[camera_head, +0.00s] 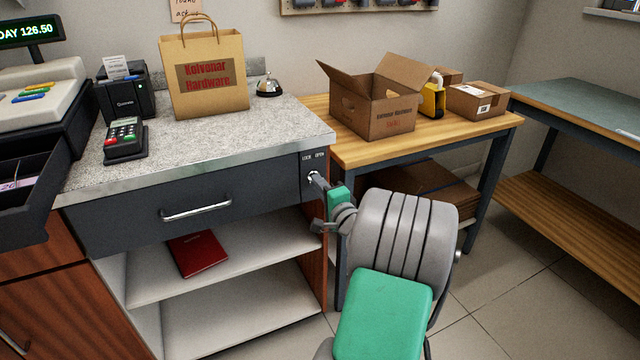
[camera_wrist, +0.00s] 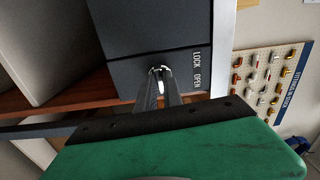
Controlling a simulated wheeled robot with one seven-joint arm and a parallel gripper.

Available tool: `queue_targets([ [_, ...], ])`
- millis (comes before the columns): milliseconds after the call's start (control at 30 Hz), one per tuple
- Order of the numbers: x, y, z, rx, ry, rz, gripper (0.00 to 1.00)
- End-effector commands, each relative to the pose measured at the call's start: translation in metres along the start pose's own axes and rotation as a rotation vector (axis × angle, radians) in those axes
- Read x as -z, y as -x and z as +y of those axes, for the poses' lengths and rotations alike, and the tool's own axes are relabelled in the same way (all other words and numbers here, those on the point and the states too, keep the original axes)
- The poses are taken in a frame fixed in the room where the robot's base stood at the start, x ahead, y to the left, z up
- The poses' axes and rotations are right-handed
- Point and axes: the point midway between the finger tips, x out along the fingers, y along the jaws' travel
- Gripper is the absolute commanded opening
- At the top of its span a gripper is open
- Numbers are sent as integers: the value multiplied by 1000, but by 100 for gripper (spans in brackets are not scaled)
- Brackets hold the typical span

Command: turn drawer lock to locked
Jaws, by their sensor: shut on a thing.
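The drawer lock (camera_head: 312,177) is on the dark panel at the right end of the counter front, under small LOCK and OPEN labels. In the wrist view the lock (camera_wrist: 159,72) shows as a bright metal piece between my fingertips. My gripper (camera_head: 316,180) reaches it from the right and is shut on the lock's key or knob, which the fingers mostly hide. I cannot tell which label it points to. The dark drawer (camera_head: 140,208) with a silver handle (camera_head: 197,211) is left of the lock and looks closed.
The stone counter top (camera_head: 215,140) carries a paper bag (camera_head: 203,100), a card reader (camera_head: 125,139) and a bell (camera_head: 268,86). A red book (camera_head: 198,254) lies on the shelf below. A wooden table (camera_head: 460,133) with cardboard boxes stands right of the counter, close behind my arm.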

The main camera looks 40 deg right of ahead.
Motion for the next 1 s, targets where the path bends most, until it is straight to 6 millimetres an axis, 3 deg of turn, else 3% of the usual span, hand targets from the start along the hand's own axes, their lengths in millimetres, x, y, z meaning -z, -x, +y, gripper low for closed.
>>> queue_targets([
  [233, 0, 0, 0, 0, 1, 0, 0],
  [267, 0, 0, 0, 0, 1, 0, 12],
  [500, 0, 0, 0, 0, 1, 0, 32],
  [767, 0, 1, 0, 0, 1, 1, 33],
  [867, 2, 12, 0, -2, 0, 3, 33],
  [1000, 2, 40, 0, -2, -1, 5, 33],
])
